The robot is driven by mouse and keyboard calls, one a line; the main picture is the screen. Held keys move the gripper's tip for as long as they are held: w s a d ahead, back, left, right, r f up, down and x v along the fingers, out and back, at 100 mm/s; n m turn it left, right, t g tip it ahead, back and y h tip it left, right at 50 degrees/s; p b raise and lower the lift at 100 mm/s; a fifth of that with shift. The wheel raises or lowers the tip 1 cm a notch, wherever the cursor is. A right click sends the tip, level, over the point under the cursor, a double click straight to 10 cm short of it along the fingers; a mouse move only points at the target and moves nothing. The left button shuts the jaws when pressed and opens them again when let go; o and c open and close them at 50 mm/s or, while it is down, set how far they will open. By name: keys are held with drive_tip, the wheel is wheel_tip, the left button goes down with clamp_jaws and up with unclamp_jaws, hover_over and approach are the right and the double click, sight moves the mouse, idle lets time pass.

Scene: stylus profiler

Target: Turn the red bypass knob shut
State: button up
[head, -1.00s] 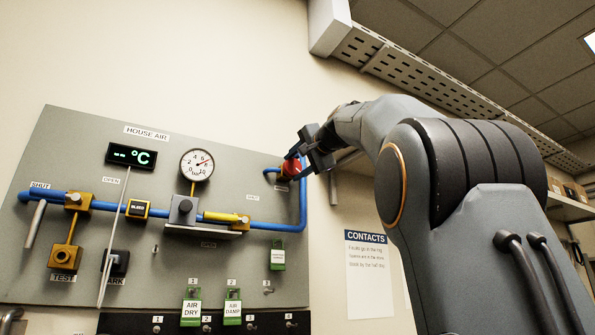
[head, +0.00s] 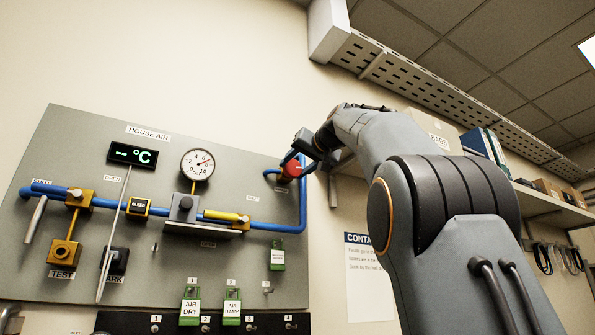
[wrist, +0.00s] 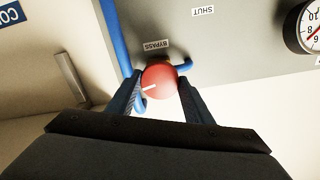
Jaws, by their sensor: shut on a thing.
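The red bypass knob (head: 291,169) sits at the upper right of the grey panel, by the blue pipe loop. In the wrist view the knob (wrist: 160,78) is between my two fingers, with a white pointer line towards its lower left. My gripper (wrist: 161,86) is shut on the knob, one finger on each side. In the head view my gripper (head: 301,158) reaches the knob from the right and hides part of it. The BYPASS label (wrist: 156,45) and the SHUT label (wrist: 203,10) show upside down in the wrist view.
The blue pipe (head: 303,205) runs down close to my gripper. A round gauge (head: 197,165) and a yellow-handled valve (head: 222,216) are further left on the panel. A wall shelf (head: 548,206) with boxes and binders is behind my arm at right.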

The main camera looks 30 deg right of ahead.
drive_tip(key=n+b, duration=0.1)
drive_tip(key=n, duration=0.3)
drive_tip(key=shift+f, duration=0.1)
drive_tip(key=shift+n, duration=1.6)
drive_tip(key=shift+n, duration=0.3)
drive_tip(key=n+b, duration=0.1)
drive_tip(key=n, duration=0.2)
drive_tip(key=shift+n, duration=0.4)
drive_tip(key=n, duration=0.4)
drive_tip(key=shift+c, duration=0.2)
drive_tip(key=o, duration=1.2)
drive_tip(key=shift+s, duration=0.1)
